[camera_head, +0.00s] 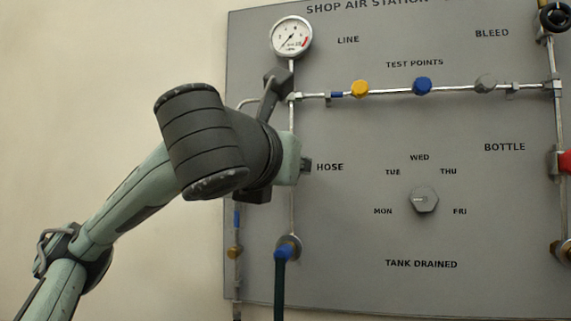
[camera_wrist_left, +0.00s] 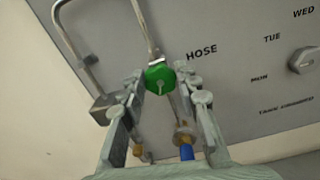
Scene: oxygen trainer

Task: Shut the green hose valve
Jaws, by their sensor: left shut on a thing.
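The green hose valve (camera_wrist_left: 157,74) shows in the left wrist view as a round green knob with a pale pointer mark, left of the HOSE label. It sits on a thin metal pipe. My left gripper (camera_wrist_left: 161,80) is shut on it, with a finger on each side of the knob. In the head view my left wrist covers the valve beside the HOSE label. My right gripper is in neither view.
The grey panel (camera_head: 360,240) carries a gauge (camera_head: 291,37), yellow (camera_head: 360,88) and blue (camera_head: 422,86) test-point knobs, and a grey day dial (camera_head: 424,200). A dark hose with a blue fitting (camera_head: 283,251) hangs below. Bare wall lies left.

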